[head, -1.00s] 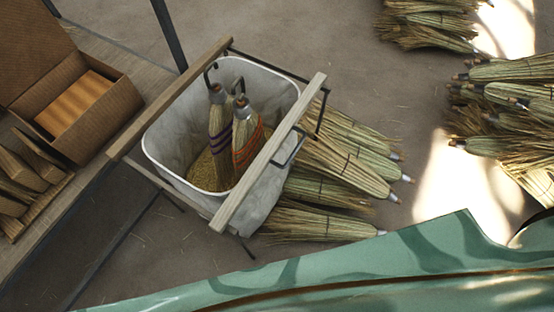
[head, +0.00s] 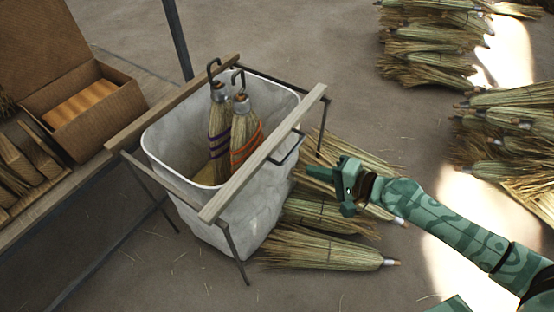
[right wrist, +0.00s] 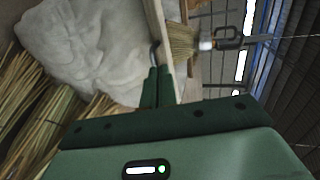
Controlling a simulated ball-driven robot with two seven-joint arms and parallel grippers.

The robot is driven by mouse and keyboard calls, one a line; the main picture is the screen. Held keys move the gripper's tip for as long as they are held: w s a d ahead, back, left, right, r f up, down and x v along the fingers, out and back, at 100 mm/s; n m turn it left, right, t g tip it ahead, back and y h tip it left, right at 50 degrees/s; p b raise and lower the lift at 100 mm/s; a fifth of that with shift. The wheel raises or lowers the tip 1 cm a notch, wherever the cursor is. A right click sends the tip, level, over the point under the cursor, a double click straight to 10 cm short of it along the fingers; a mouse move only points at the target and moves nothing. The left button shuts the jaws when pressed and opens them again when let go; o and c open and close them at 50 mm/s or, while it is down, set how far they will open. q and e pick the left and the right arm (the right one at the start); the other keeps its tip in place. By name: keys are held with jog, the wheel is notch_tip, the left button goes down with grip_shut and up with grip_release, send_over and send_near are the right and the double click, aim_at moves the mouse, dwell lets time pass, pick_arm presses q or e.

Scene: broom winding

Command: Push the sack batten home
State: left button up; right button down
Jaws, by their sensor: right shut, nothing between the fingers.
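The white sack (head: 225,215) hangs open in a dark metal stand (head: 232,255). The pale wooden batten (head: 262,155) lies along its near right rim, with a dark wire handle (head: 290,150) on its outer side. A second batten (head: 170,104) runs along the far left rim. My right gripper (head: 312,172) is shut and empty, just to the right of the handle. In the right wrist view, its fingertips (right wrist: 158,72) are close to the batten (right wrist: 157,20) and handle (right wrist: 153,52); I cannot tell whether they touch. My left gripper is not in view.
Two hooked hand brooms (head: 219,130) (head: 243,135) stand in the sack. Brooms (head: 320,248) lie on the floor under and right of the stand, with piles (head: 505,120) farther right. A cardboard box (head: 85,110) and wooden blocks (head: 25,160) sit on the left bench.

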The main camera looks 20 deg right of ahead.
send_near(263, 153)
jog(key=f, duration=0.1)
jog(key=x, duration=0.3)
jog(key=shift+w+a+r+b, duration=0.15)
jog(key=shift+w+r+b, duration=0.1)
jog(key=shift+b, duration=0.15)
jog(key=shift+w+a, duration=0.4)
jog(key=shift+w, duration=0.05)
jog(key=shift+w+a, duration=0.1)
jog(key=shift+w, duration=0.05)
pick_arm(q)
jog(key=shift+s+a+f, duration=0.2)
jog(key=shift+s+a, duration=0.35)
